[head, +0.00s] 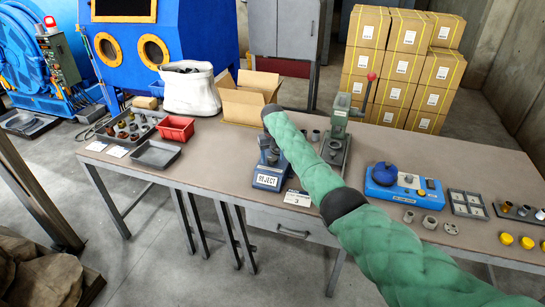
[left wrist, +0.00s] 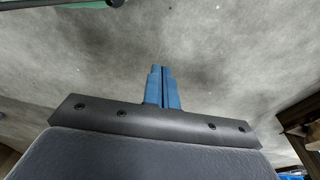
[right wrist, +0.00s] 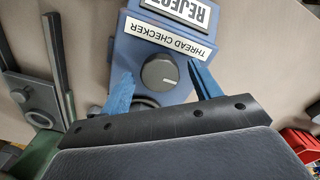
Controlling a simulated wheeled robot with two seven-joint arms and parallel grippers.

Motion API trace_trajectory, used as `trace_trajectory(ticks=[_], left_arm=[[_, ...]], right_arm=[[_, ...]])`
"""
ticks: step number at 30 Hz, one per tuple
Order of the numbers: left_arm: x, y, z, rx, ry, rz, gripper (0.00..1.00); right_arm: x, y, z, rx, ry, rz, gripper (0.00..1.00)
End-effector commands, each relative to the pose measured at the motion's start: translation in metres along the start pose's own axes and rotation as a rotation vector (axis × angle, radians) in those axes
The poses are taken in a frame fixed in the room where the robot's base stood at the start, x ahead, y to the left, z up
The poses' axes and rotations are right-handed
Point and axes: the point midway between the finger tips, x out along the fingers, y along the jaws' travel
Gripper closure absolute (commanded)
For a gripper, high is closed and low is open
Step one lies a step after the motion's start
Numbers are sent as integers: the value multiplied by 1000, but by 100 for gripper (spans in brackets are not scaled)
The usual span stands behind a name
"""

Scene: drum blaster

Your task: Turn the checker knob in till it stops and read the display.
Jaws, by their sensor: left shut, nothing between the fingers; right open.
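The thread checker (head: 268,180) is a blue box on the front edge of the bench. Its display (right wrist: 180,10) reads REJECT, upside down in the right wrist view, above a THREAD CHECKER label (right wrist: 162,37). The grey round checker knob (right wrist: 160,73) has a light pointer line. My right gripper (right wrist: 159,70) is open, with one blue finger on each side of the knob; I cannot tell whether they touch it. In the head view the right arm partly hides the checker. My left gripper (left wrist: 162,68) is shut and empty over the bare floor, outside the head view.
A green lever press (head: 338,130) stands just right of the checker. A cardboard box (head: 248,98) is behind it. A red bin (head: 176,128) and grey tray (head: 155,153) are at left. A blue device (head: 395,183) and yellow caps (head: 506,239) are at right.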

Motion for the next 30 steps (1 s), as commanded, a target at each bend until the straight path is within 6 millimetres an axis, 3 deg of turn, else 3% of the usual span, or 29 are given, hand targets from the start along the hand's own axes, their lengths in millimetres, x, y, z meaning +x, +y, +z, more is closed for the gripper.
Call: trace_trajectory(ticks=[5,9,18,30], left_arm=[[2,1,0,-1,-9,1,100],[-21,6,-7,-3,-10,9,100],[-50,11,-18,-8,-21,18,100],[-57,12,-20,-10,-23,19,100]], right_arm=[[-11,0,-1,0,2,0,37],[-32,0,-1,-1,4,0,37],[-70,0,0,0,0,0,37],[-77,0,0,0,-1,0,37]])
